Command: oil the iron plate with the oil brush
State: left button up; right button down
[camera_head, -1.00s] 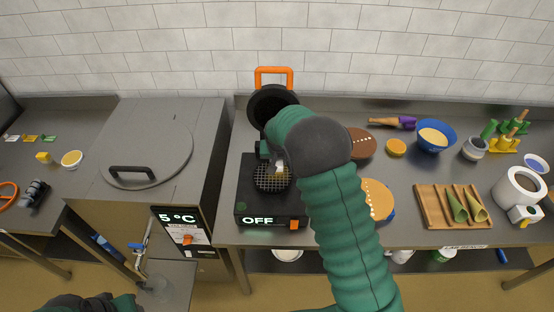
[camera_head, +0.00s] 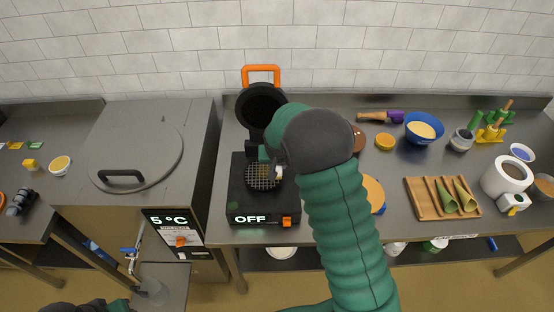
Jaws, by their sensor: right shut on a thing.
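The waffle iron stands open on the counter, its lid (camera_head: 262,104) with an orange handle tilted up at the back. The dark gridded iron plate (camera_head: 260,180) lies on its base, above a display reading OFF. My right gripper (camera_head: 272,162) is over the right part of the plate, mostly hidden by my forearm and wrist. It is shut on the oil brush, of which only a small pale part (camera_head: 279,173) shows at the plate's right edge. Contact with the plate cannot be made out. My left gripper (camera_head: 88,306) is cut off at the bottom left edge.
A steel cooler with a round lid (camera_head: 136,157) stands left of the iron. Right of my arm are a wooden cone rack (camera_head: 420,204), a blue bowl (camera_head: 424,128), a yellow-green tool stand (camera_head: 490,132) and a white pot (camera_head: 503,178). My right forearm hides part of the counter.

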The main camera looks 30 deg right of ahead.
jog(key=shift+w, duration=0.1)
jog(key=shift+w+a, duration=0.45)
jog(key=shift+a, duration=0.4)
jog(key=shift+w+a, duration=0.3)
jog(key=shift+a, duration=0.25)
jog(key=shift+a, duration=0.1)
jog(key=shift+w+a+p, duration=0.3)
jog(key=shift+w+a, duration=0.05)
jog(key=shift+a, duration=0.15)
jog(key=shift+w+a, duration=0.55)
jog(key=shift+a, duration=0.25)
jog(key=shift+a, duration=0.1)
jog(key=shift+w+a, duration=0.4)
jog(key=shift+a, duration=0.2)
jog(key=shift+w+a, duration=0.4)
jog(key=shift+a, duration=0.2)
